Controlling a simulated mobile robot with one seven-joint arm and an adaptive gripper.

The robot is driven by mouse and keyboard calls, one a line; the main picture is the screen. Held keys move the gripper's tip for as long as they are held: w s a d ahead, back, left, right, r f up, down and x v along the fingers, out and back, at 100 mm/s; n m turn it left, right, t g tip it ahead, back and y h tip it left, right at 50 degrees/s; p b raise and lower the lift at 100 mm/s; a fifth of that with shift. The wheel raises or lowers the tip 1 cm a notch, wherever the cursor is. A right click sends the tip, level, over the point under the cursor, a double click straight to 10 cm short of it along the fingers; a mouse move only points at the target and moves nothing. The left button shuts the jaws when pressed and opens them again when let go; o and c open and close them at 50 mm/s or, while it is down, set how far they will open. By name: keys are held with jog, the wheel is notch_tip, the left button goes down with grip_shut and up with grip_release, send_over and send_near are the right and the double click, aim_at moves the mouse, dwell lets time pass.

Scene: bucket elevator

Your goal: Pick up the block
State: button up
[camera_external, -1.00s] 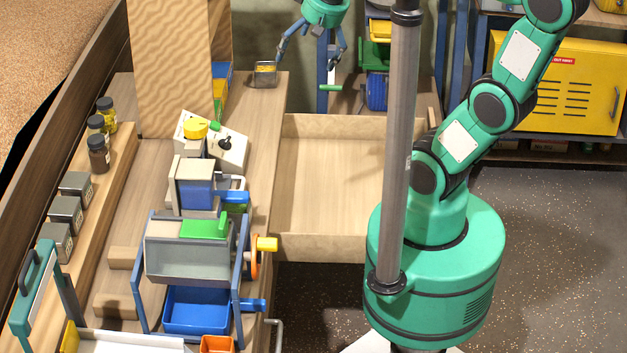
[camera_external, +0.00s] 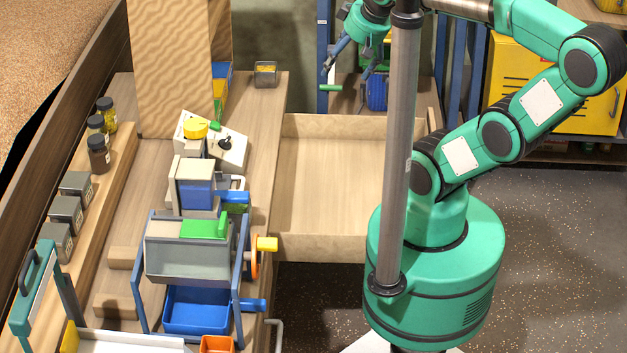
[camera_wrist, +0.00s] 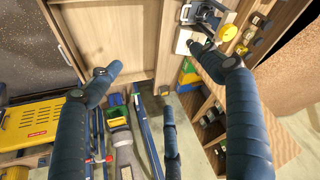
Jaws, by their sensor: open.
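A green block-like piece (camera_external: 205,228) lies on top of the grey bucket (camera_external: 185,260) in the blue frame on the bench; I cannot tell if it is the task's block. A blue block-like part (camera_external: 198,195) sits in the beige housing behind it. My gripper (camera_external: 347,72) is at the top of the external view, beyond the open wooden drawer and right of the bench's far end. Its dark blue fingers are spread and hold nothing. In the wrist view my gripper (camera_wrist: 150,65) also shows spread fingers, with no block between them.
The open wooden drawer (camera_external: 325,190) is empty. A yellow cabinet (camera_external: 590,100) stands at the back right. Jars (camera_external: 98,152) line the left shelf. A blue bin (camera_external: 197,308) is below the bucket.

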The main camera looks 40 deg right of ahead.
jog(key=shift+w, duration=0.1)
jog(key=w+a+r+n+g+p, duration=0.1)
jog(key=w+a+p, duration=0.1)
jog(key=w+a, duration=0.4)
jog(key=w+a+r+n+g+p, duration=0.15)
jog(key=w+a, duration=0.25)
jog(key=w, duration=0.5)
jog(key=w+a+f+n+y+p, duration=0.1)
jog(key=w+a+f+n+p, duration=0.4)
jog(key=w+a, duration=0.7)
jog(key=n+g+h+p, duration=0.1)
jog(key=n+g+p, duration=0.15)
jog(key=p, duration=0.25)
send_over(130, 250)
notch_tip(130, 250, down, 29)
jog(key=shift+r+g, duration=0.15)
jog(key=shift+g, duration=0.15)
jog(key=shift+f, duration=4.3)
